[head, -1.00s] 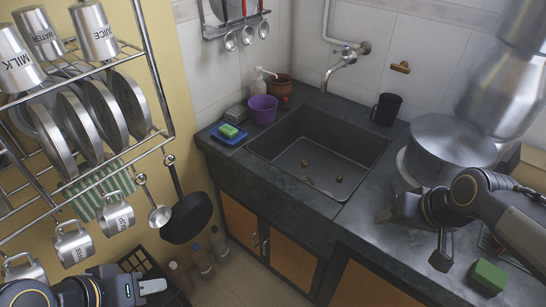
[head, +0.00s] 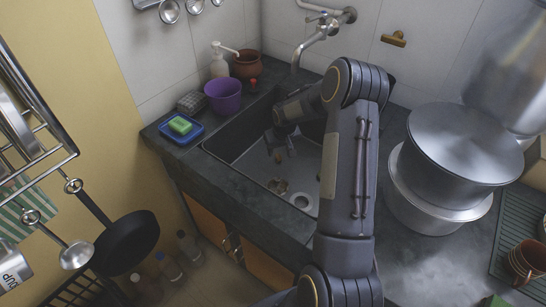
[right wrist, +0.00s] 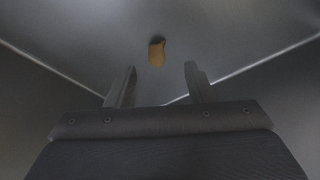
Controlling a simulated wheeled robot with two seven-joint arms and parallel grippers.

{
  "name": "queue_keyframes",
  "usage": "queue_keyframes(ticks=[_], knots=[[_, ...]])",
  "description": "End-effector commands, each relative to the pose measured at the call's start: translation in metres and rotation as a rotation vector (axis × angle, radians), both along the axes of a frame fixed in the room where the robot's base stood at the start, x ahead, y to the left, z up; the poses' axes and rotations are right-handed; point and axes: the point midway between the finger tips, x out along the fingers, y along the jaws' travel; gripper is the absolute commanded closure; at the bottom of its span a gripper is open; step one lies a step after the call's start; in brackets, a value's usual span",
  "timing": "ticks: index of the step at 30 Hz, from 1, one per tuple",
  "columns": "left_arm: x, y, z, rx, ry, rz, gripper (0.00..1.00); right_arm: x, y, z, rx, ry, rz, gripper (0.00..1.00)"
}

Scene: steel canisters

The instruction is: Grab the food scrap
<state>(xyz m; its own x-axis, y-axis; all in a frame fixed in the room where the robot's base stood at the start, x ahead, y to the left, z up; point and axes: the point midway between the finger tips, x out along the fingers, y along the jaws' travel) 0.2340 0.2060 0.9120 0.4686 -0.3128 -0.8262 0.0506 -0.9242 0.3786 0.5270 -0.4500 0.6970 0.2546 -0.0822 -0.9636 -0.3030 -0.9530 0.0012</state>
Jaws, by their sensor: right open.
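A small brown food scrap (right wrist: 157,52) lies on the sink floor in the right wrist view, just beyond and between my fingertips. In the head view, an orange-brown scrap (head: 291,151) shows below my right gripper (head: 280,136). My arm hides the right part of the sink. My left gripper is out of view.
Sink walls surround my right gripper. A purple cup (head: 223,96), a blue tray (head: 188,138) with a green sponge, a soap dispenser (head: 219,66) and a clay pot (head: 246,65) stand behind and left. Large steel pots (head: 437,205) stand right. The faucet (head: 318,28) overhangs the back.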

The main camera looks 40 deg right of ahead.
Motion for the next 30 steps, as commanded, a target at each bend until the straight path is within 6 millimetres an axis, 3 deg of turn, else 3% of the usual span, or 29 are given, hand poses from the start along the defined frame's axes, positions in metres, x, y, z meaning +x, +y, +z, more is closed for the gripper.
queue_keyframes(ticks=[9,19,30], knots=[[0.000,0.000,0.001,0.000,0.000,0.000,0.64,0.012,-0.007,-0.042,0.001,0.001,0.001,0.52],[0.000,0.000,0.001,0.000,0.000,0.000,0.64,0.014,-0.007,-0.048,0.001,-0.001,0.000,0.52],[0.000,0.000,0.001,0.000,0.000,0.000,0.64,0.014,-0.007,-0.048,0.001,-0.001,0.000,1.00]])
